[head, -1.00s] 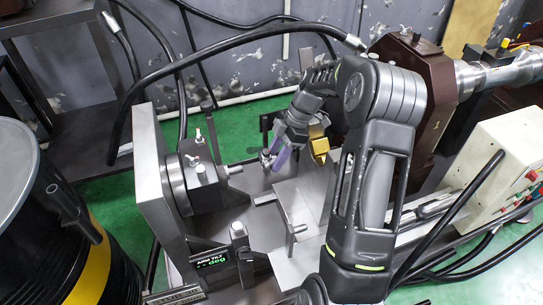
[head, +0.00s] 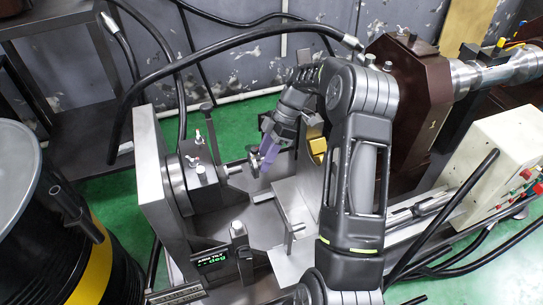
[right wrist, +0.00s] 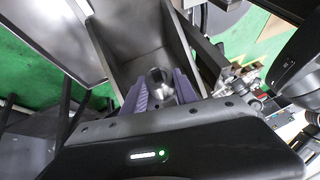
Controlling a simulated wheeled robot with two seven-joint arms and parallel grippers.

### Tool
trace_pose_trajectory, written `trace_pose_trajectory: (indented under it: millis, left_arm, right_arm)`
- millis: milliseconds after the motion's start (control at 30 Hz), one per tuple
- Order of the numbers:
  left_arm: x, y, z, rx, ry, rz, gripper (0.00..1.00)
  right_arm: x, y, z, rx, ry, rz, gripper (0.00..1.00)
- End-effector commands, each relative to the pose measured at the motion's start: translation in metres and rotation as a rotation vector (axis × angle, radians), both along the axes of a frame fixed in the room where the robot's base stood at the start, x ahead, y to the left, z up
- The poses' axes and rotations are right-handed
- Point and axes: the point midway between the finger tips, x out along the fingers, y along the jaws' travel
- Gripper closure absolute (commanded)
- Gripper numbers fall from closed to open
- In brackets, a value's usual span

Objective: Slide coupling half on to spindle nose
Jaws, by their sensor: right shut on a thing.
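The spindle nose (head: 236,169) is a short grey metal shaft pointing right from the dark block of the fixture. My right gripper (head: 262,160), with purple fingers, is shut on the coupling half (head: 254,161), a small grey metal part at the right end of the spindle nose. In the right wrist view, the purple fingers (right wrist: 160,92) hold the round grey coupling half (right wrist: 159,78) between them. In the head view the part is at or just around the nose's end; I cannot tell how far on it is. My left gripper is out of view.
A grey upright plate (head: 160,195) carries the spindle block (head: 203,183). A grey metal tray (head: 298,205) and a yellow ring-like part (head: 317,148) are right of the gripper. A black hose (head: 215,50) arches above. A black barrel (head: 45,240) stands at left.

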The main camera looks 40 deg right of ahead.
Motion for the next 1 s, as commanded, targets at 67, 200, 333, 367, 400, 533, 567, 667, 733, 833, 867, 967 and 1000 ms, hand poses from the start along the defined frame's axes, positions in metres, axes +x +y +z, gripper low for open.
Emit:
trace_pose_trajectory:
  millis: [67,200,333,367,400,533,567,667,733,833,867,967,1000]
  left_arm:
    - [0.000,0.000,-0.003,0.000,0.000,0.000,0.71]
    - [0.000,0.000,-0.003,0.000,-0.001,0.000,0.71]
    - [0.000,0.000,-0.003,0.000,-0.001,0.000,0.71]
    - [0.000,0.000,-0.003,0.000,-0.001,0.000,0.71]
    - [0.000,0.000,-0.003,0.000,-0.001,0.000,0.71]
    - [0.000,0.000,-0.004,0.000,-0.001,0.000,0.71]
    - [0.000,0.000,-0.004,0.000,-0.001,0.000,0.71]
    - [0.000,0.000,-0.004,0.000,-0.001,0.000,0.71]
    - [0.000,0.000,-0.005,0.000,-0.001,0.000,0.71]
    - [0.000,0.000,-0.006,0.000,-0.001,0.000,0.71]
    - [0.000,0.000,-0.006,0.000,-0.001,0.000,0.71]
    - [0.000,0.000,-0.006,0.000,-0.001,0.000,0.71]
    - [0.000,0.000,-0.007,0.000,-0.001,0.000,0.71]
  right_arm:
    - [0.003,0.008,0.000,-0.001,-0.003,0.002,1.00]
    - [0.006,0.015,0.001,-0.001,-0.002,0.000,1.00]
    - [0.006,0.014,0.001,-0.001,-0.002,0.000,1.00]
    - [0.006,0.014,0.001,-0.001,-0.002,0.000,1.00]
    - [0.006,0.015,0.001,-0.001,-0.002,0.000,1.00]
    - [0.006,0.016,0.000,-0.001,-0.002,0.000,1.00]
    - [0.006,0.017,0.000,-0.001,-0.002,0.000,1.00]
    - [0.007,0.019,0.000,-0.001,-0.002,0.000,1.00]
    - [0.008,0.020,0.000,-0.001,-0.003,0.001,1.00]
    - [0.009,0.023,0.000,-0.001,-0.003,0.001,1.00]
    - [0.009,0.023,0.000,-0.001,-0.003,0.001,1.00]
    - [0.010,0.026,0.000,-0.001,-0.003,0.001,1.00]
    - [0.010,0.027,0.000,-0.001,-0.003,0.001,1.00]
